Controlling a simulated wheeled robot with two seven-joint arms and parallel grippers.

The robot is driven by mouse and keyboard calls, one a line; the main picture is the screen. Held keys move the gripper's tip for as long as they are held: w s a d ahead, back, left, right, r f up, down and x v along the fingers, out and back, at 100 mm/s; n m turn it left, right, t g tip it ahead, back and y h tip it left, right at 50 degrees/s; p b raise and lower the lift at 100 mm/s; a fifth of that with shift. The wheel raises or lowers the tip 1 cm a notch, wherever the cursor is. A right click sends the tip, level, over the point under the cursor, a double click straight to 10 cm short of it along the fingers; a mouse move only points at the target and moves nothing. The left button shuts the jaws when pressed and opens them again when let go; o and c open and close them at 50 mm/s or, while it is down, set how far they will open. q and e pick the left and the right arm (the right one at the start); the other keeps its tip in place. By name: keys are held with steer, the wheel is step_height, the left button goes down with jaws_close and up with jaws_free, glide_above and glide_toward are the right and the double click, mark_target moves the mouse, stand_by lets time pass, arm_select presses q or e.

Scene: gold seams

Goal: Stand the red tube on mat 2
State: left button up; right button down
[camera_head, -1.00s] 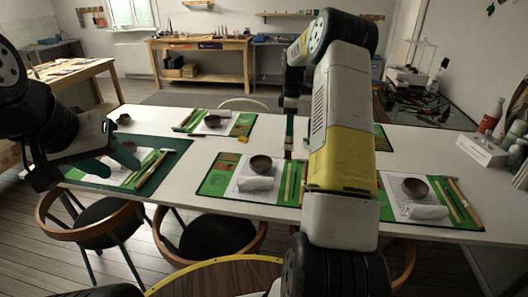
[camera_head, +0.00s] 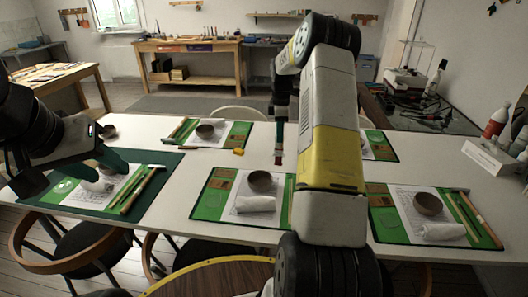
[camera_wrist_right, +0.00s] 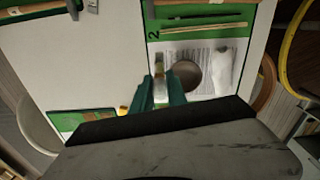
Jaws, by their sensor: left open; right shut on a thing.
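My right gripper (camera_head: 279,135) points down and is shut on the red tube (camera_head: 278,157). It holds the tube upright over the white table, just behind mat 2; whether the tube touches the table I cannot tell. In the right wrist view, the green fingers (camera_wrist_right: 160,92) stand by the left edge of mat 2 (camera_wrist_right: 153,22), whose printed 2 shows. Mat 2 (camera_head: 207,205), front middle in the head view, carries a brown bowl (camera_head: 260,182), a rolled white towel (camera_head: 254,204) and sticks, partly hidden by my arm. My left gripper (camera_head: 100,168) is open over the left mat (camera_head: 52,195).
The right mat (camera_head: 386,226) holds another bowl and towel. Two more mats lie at the back, one with a yellow block (camera_head: 239,151) beside it. Bare table separates the mats.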

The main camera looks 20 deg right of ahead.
mark_target(279, 154)
steer(key=shift+f, duration=3.45)
steer(key=shift+f, duration=0.65)
steer(key=c, duration=1.3)
jaws_free()
steer(key=shift+r, duration=0.1)
